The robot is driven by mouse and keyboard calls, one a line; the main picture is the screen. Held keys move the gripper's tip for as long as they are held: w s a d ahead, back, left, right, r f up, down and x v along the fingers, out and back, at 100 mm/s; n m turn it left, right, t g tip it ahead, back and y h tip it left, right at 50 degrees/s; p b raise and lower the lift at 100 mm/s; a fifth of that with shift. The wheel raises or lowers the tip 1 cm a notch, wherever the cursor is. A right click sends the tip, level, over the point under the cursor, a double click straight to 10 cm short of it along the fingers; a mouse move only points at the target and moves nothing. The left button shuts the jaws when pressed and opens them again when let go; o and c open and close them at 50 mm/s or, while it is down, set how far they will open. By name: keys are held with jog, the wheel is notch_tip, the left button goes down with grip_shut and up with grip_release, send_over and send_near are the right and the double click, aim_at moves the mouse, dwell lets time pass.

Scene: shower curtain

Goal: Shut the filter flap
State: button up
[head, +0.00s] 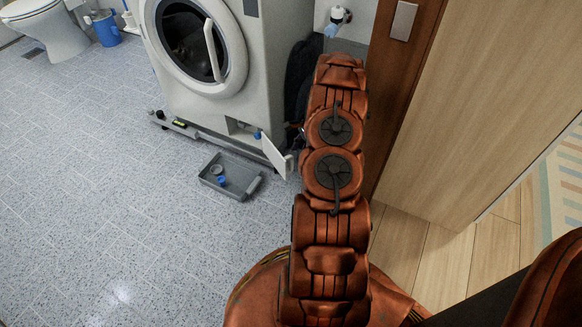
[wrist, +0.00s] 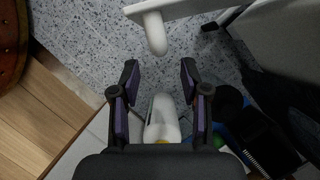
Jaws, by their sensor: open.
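The washing machine (head: 215,75) stands at the upper middle of the head view. Its white filter flap (head: 277,157) is at the lower right of the front and hangs open, swung out from the recess (head: 243,130). A blue part shows inside the recess. My gripper is hidden behind my arm in the head view. In the wrist view my gripper (wrist: 159,78) is open, its dark fingers apart above the speckled floor. A white rounded thing (wrist: 162,120) shows between and below the fingers; I cannot tell what it is. I cannot identify the flap surely in the wrist view.
A grey tray (head: 231,186) with small items, one blue, lies on the floor before the flap. A brown door frame (head: 402,95) stands right of my arm. A white bar with a rounded peg (wrist: 155,30) is ahead of the fingers. The floor at left (head: 90,210) is clear.

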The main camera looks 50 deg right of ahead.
aim_at(291, 164)
jog(key=b+x, duration=0.2)
jog(key=x, duration=0.5)
jog(key=shift+a+f, duration=0.1)
jog(key=shift+f, duration=0.1)
jog(key=shift+c, duration=0.2)
grip_shut()
